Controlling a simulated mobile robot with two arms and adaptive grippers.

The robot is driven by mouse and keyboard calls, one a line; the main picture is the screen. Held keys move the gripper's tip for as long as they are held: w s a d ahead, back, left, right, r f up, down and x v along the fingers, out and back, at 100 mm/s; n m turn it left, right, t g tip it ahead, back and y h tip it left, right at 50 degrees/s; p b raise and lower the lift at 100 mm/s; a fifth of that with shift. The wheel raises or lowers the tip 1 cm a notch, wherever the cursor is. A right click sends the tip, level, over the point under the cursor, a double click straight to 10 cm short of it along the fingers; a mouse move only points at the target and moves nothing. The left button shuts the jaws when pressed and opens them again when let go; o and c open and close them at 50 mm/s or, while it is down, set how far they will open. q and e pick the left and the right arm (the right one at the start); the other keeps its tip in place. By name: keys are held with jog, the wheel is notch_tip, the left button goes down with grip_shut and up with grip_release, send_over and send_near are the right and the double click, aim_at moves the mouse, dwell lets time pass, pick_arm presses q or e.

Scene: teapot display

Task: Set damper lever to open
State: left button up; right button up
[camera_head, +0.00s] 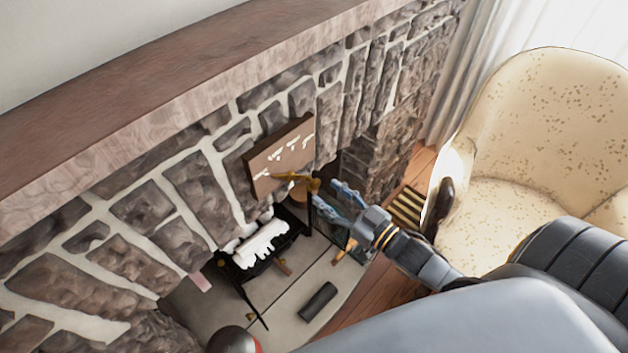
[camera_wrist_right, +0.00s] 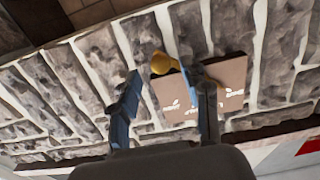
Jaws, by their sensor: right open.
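The damper lever (camera_head: 291,176) is a brass-coloured handle in front of a brown plate (camera_head: 262,163) with white markings on the stone fireplace front. Its rounded knob end points right in the head view. In the right wrist view the lever's yellow knob (camera_wrist_right: 163,63) shows between the fingertips, with the plate (camera_wrist_right: 228,75) behind it to the right. My right gripper (camera_head: 328,195) is open, its blue-grey fingers just right of the knob. In the wrist view the fingers (camera_wrist_right: 160,72) stand apart on either side of the knob; contact cannot be told. My left gripper is out of view.
The wooden mantel (camera_head: 170,85) runs above the stone wall. Below are a grate with white logs (camera_head: 262,243) and a dark cylinder (camera_head: 318,301) on the hearth. A cream armchair (camera_head: 540,130) stands at the right.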

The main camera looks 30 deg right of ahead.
aim_at(318, 186)
jog(key=x, duration=0.5)
jog(key=shift+w+a, duration=0.1)
jog(key=shift+w, duration=0.15)
grip_shut()
